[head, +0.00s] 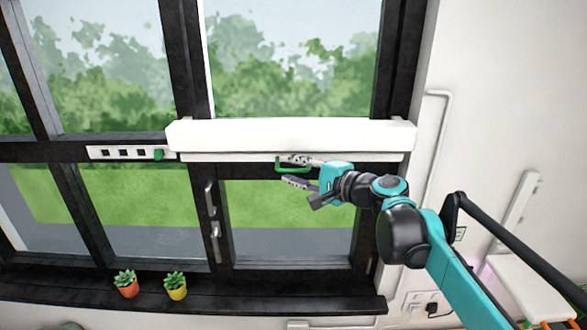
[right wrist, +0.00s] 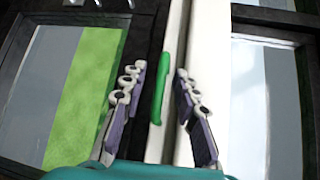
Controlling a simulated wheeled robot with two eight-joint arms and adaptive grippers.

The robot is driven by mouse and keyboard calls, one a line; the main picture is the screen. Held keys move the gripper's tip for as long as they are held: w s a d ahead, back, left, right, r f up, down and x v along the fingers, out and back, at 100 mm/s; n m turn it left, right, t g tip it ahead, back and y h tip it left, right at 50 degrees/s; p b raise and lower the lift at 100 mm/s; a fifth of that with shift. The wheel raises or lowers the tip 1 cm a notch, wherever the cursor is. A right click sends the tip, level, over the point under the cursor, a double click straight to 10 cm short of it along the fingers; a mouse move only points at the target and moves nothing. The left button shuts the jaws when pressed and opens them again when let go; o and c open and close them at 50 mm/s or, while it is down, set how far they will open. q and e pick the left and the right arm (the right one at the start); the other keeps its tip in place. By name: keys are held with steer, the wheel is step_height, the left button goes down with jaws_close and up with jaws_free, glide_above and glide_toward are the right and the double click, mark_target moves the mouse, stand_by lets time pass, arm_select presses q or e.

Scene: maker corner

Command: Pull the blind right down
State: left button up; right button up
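The blind is rolled up in a white housing (head: 290,134) across the right-hand window, with its pale bottom bar (head: 225,157) just below the housing. A green pull handle (head: 293,171) hangs from the bar; it also shows in the right wrist view (right wrist: 161,90). My right gripper (head: 285,170) is open, one finger above and one below the handle in the head view. In the right wrist view the handle lies between the two open fingers (right wrist: 160,72), with a gap visible on each side. My left gripper is not in view.
A white strip (head: 125,153) with dark squares and a green knob (head: 158,155) is left of the housing. Window handles (head: 215,235) stick out below it. Two potted succulents (head: 126,285) (head: 176,287) stand on the dark sill (head: 270,301). The glass below the bar is clear.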

jaws_close()
steer(key=shift+f, duration=0.1)
step_height(320, 180, down, 58)
steer(key=b, duration=3.7)
steer(key=shift+s+b, duration=0.15)
steer(key=shift+b, duration=0.25)
